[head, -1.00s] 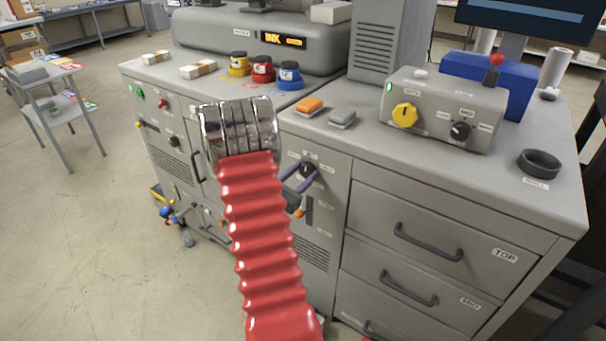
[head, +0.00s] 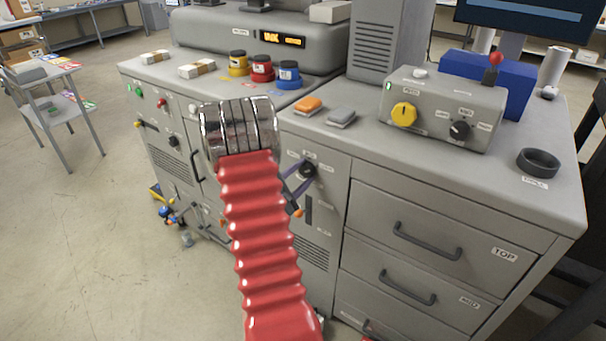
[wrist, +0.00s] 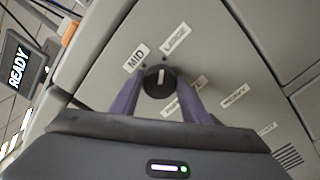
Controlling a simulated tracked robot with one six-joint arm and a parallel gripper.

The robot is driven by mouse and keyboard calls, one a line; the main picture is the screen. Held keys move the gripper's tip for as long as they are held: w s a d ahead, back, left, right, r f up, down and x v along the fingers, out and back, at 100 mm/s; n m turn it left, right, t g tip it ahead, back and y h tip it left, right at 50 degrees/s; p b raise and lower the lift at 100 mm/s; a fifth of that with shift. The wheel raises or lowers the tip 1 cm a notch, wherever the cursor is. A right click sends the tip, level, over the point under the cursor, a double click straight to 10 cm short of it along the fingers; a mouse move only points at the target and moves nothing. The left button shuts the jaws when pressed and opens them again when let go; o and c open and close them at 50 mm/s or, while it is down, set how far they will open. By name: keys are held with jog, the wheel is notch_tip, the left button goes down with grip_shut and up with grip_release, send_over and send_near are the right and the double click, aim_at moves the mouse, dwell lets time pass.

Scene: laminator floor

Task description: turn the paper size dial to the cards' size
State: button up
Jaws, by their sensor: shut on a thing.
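The paper size dial is a small black knob with a white pointer line (wrist: 157,81) in the wrist view. It also shows on the grey cabinet front in the head view (head: 309,170). My gripper (wrist: 158,92) has its two purple fingers closed on the knob's sides; in the head view its fingertips (head: 300,177) are at the dial. A MID label (wrist: 136,56) is at the dial's upper left and a label reading LARGE (wrist: 175,39) at its upper right. The pointer points up in the wrist picture, between them. A third label (wrist: 183,96) is partly hidden by a finger.
A control box (head: 445,108) with a yellow knob stands on the cabinet top. Drawers (head: 427,242) with protruding handles are right of the dial. Ink pots (head: 262,69) and banded stacks (head: 198,70) stand on the top at left.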

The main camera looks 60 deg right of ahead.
jog(key=shift+s+f+m, duration=0.15)
jog(key=shift+m, duration=0.35)
jog(key=o, duration=1)
jog(key=shift+o, duration=0.2)
jog(key=shift+a, duration=0.15)
jog(key=w+a, duration=0.2)
jog(key=a, duration=1.1)
jog(key=shift+w+a, duration=0.15)
jog(key=shift+a, duration=0.05)
